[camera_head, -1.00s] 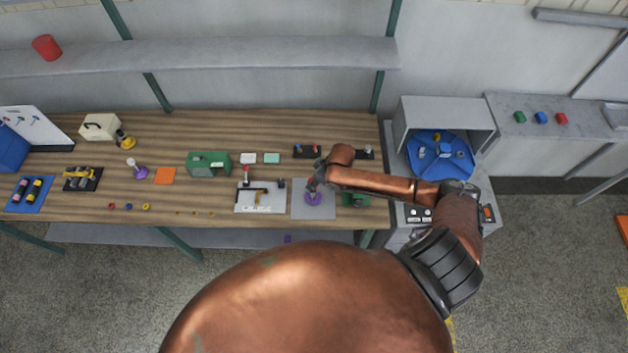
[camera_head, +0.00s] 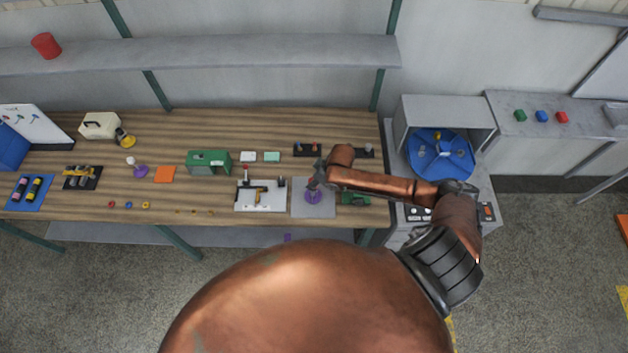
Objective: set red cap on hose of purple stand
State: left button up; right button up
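A purple stand (camera_head: 313,197) is on a grey mat at the front right of the workbench. My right gripper (camera_head: 314,185) is right over it, pointing down, and hides its upper part and any hose there. Whether the gripper is open or holds something is too small to tell. A second purple piece (camera_head: 141,172) with a white top lies at the left of the bench. A small red piece (camera_head: 111,205) lies near the front left edge; I cannot tell whether it is the red cap. My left gripper is not in view.
A white board (camera_head: 260,205) with a black and yellow tool lies left of the grey mat (camera_head: 300,211). A green machine (camera_head: 355,199) is close on its right. A green box (camera_head: 208,162) stands farther left. A grey cabinet with a blue tray (camera_head: 441,160) stands right of the bench.

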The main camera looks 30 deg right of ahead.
jog(key=shift+f+b, duration=0.4)
jog(key=shift+f, duration=0.75)
jog(key=o, duration=0.9)
jog(key=v, duration=1.2)
jog(key=shift+a, duration=0.1)
